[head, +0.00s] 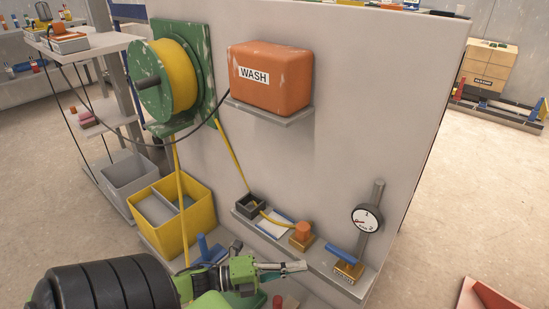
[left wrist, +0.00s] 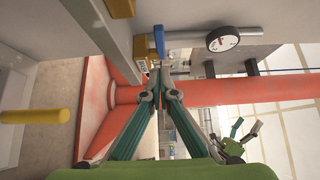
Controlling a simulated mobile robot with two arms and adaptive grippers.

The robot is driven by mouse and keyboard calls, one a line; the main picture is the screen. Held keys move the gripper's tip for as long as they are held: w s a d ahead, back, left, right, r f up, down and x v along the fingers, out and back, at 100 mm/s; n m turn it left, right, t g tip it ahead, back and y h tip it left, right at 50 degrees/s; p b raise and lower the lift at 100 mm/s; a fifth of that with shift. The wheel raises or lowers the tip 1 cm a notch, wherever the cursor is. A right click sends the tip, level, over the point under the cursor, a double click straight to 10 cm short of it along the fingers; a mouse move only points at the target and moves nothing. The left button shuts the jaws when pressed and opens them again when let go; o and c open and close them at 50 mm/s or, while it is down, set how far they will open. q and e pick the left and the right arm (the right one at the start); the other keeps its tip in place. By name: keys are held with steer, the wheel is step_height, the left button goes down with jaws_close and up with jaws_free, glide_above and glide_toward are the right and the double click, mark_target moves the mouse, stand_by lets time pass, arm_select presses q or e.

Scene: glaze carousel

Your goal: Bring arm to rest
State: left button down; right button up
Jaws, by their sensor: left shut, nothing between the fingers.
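My left gripper (head: 293,267) is shut and empty at the end of my left arm, in the lower middle of the head view. It is in front of and below the grey shelf, apart from the things on it. In the left wrist view its two fingers (left wrist: 159,72) come together at the tips with nothing between them. A small green gripper, apparently my right one (left wrist: 242,133), shows at the lower right of the left wrist view. Its fingers are too small there to judge. My right arm is not clearly seen in the head view.
A grey panel (head: 361,95) carries an orange WASH box (head: 272,80) and a yellow hose reel (head: 176,76). Its low shelf holds a dial gauge (head: 367,218), a blue-handled valve (head: 346,257) and an orange knob (head: 302,232). A yellow bin (head: 164,239) stands left.

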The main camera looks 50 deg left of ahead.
arm_select(q)
steer(key=shift+a+p+v, duration=0.2)
steer(key=shift+p+v, duration=0.2)
steer(key=shift+v, duration=2.35)
arm_select(e)
steer(key=shift+w+a+f+g+h, duration=0.1)
steer(key=shift+w+f+g+h, duration=0.05)
steer(key=shift+w+f+g, duration=0.5)
steer(key=shift+w+f+g+h, duration=0.1)
steer(key=shift+w+f+g, duration=0.3)
steer(key=shift+f, duration=0.5)
steer(key=shift+w+a+f+g+h, duration=0.1)
steer(key=shift+w+f+g+h, duration=0.05)
steer(key=shift+w+f+g, duration=0.5)
arm_select(q)
steer(key=shift+w, duration=0.2)
arm_select(e)
steer(key=shift+s+f, duration=0.1)
